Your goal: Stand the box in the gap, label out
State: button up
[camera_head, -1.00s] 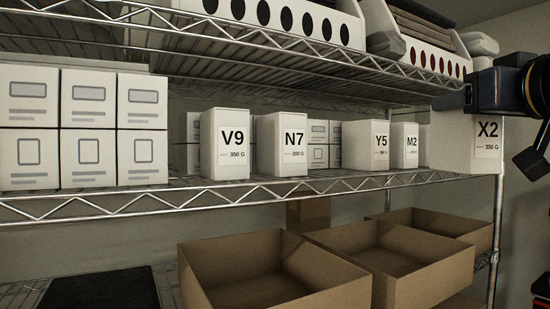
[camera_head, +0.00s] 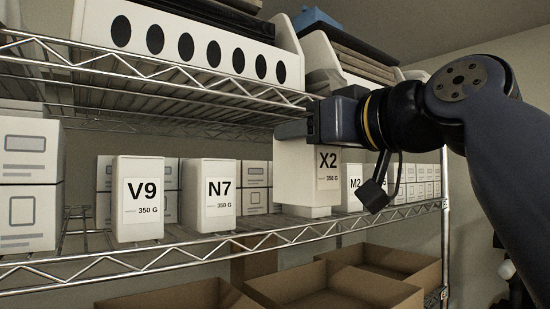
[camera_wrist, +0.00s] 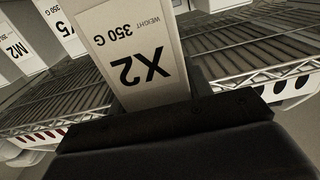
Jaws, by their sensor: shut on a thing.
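My gripper (camera_head: 296,131) is shut on the white X2 box (camera_head: 297,168), near its top. The box is upright, in front of the shelf boxes, with its X2 label facing out. In the wrist view the X2 box (camera_wrist: 135,50) appears upside down beyond the gripper (camera_wrist: 185,116). The N7 box (camera_head: 208,194) stands to the left, with an open space between it and the X2 box, where back-row boxes show. The Y5 box (camera_wrist: 66,31) is mostly hidden behind the X2 box in the head view. I cannot tell whether they touch.
The V9 box (camera_head: 138,198) stands left of N7, and the M2 box (camera_head: 352,186) stands right of X2. The wire shelf (camera_head: 170,241) has a raised front edge. The upper shelf (camera_head: 215,88) lies close above my gripper. Open cardboard boxes (camera_head: 335,290) sit below.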

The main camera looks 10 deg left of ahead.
aim_at(328, 158)
jog(key=shift+w+a+f+p, duration=0.45)
jog(key=shift+w+a+f, duration=0.1)
jog(key=shift+w+a, duration=0.75)
jog(key=shift+w+a+f+p, duration=0.4)
jog(key=shift+w+a+f, duration=0.2)
jog(key=shift+w+a, duration=0.65)
jog(key=shift+w+a+f+p, duration=0.5)
jog(key=shift+w+a, duration=0.5)
jog(key=shift+a, duration=0.55)
jog(key=shift+f, duration=0.2)
jog(key=o, duration=1.3)
jog(key=shift+s+d+r, duration=0.1)
jog(key=b+v, duration=0.4)
jog(key=v, duration=0.7)
jog(key=shift+s+d, duration=0.25)
